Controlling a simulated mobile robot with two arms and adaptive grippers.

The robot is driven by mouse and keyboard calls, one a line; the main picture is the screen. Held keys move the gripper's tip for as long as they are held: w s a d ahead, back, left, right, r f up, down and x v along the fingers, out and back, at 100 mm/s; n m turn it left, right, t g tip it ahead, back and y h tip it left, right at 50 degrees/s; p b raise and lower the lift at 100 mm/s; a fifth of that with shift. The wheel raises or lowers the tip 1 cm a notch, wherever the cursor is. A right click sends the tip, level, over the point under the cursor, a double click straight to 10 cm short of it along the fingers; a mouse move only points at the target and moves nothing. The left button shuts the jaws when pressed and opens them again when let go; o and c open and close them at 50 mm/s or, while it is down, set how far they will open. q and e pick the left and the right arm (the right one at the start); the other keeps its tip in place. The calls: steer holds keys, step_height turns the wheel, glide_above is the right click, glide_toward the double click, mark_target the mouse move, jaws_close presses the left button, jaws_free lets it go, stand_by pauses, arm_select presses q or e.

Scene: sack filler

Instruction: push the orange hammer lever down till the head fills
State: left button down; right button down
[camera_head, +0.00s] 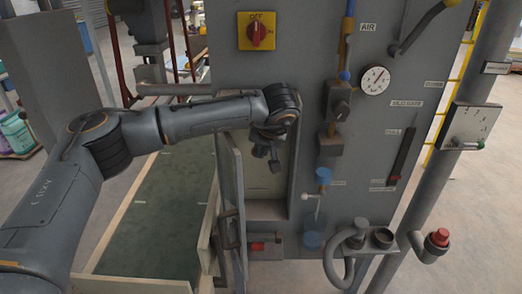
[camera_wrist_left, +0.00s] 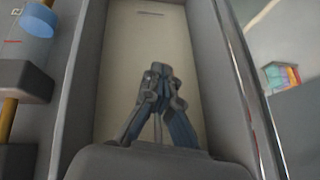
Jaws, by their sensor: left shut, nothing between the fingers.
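No orange hammer lever is clearly visible in either view. My left gripper (camera_head: 274,164) hangs in front of a pale recessed opening (camera_head: 264,208) in the grey machine panel (camera_head: 300,75). In the left wrist view my left gripper (camera_wrist_left: 159,70) is shut, with its fingers together and nothing between them. The fingers point toward the plain back of the recess (camera_wrist_left: 110,60). My left wrist and forearm hide the upper part of the opening in the head view. My right gripper is not in view.
An open door (camera_head: 230,190) stands left of the opening. Right of it are blue-handled valves (camera_head: 323,175), a pressure gauge (camera_head: 374,79) and a slotted control (camera_head: 402,155). A red knob (camera_head: 257,246) sits below. A red button (camera_head: 441,236) is at right. A green conveyor bed (camera_head: 155,225) lies left.

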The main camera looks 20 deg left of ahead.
arm_select(q)
steer(key=shift+a+f, duration=0.1)
steer(key=shift+f, duration=0.05)
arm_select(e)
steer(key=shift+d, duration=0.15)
arm_select(q)
steer(key=v, duration=1.2)
stand_by(0.6)
